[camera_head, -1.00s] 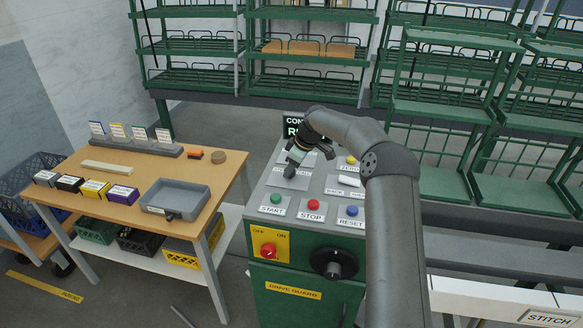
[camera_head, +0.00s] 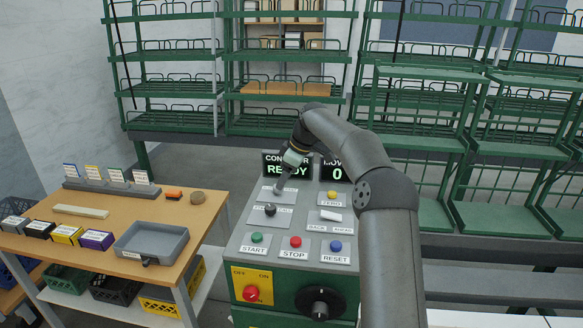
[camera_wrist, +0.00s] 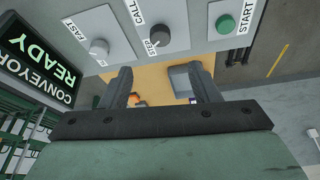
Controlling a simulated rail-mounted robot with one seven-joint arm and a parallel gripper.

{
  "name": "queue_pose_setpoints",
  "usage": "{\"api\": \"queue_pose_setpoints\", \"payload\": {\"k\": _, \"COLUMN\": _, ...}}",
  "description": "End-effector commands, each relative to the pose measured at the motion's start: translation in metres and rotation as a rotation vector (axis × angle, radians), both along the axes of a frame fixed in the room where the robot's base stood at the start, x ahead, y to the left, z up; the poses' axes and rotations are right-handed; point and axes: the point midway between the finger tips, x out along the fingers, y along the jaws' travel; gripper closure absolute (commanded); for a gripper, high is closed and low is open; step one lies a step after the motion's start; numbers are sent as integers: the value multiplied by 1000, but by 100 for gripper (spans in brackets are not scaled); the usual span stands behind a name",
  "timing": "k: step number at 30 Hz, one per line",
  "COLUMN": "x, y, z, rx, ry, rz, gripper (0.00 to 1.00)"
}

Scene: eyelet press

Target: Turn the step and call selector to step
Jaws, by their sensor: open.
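The step and call selector is a round knob (camera_wrist: 158,37) on a grey plate lettered STEP and CALL, upper middle in the wrist view. In the head view it is the dark knob (camera_head: 270,209) behind the green START button. Which way it points I cannot tell. My gripper (camera_wrist: 159,75) is open, its two fingers apart with nothing between them. In the head view my gripper (camera_head: 281,187) is over the rear left of the panel, by the plate behind the selector. It looks apart from the selector knob.
A second knob (camera_wrist: 99,48), marked FAST, sits beside the selector. The green START (camera_head: 257,238), red STOP (camera_head: 295,242) and blue RESET (camera_head: 336,246) buttons line the panel's front. A display (camera_head: 287,166) reads READY. A wooden table (camera_head: 92,235) with a grey tray stands left.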

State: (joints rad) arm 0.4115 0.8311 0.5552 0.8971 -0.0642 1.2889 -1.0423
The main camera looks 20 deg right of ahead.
Motion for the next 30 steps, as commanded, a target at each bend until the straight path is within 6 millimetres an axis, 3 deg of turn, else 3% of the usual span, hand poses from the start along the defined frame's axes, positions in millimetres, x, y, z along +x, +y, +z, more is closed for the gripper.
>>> {"api": "queue_pose_setpoints", "payload": {"k": 4, "x": -5, "y": -9, "z": 26, "rx": 1, "ry": -3, "rz": -1, "gripper": 44}}
{"api": "queue_pose_setpoints", "payload": {"k": 9, "x": -9, "y": -14, "z": 42, "rx": 0, "ry": 0, "rz": 0, "gripper": 44}}
{"api": "queue_pose_setpoints", "payload": {"k": 23, "x": -14, "y": -9, "z": 47, "rx": -8, "ry": 6, "rz": -3, "gripper": 44}}
{"api": "queue_pose_setpoints", "payload": {"k": 26, "x": -30, "y": 11, "z": 52, "rx": -41, "ry": 34, "rz": -25, "gripper": 44}}
{"api": "queue_pose_setpoints", "payload": {"k": 30, "x": -85, "y": 50, "z": 56, "rx": -126, "ry": 100, "rz": -124, "gripper": 44}}
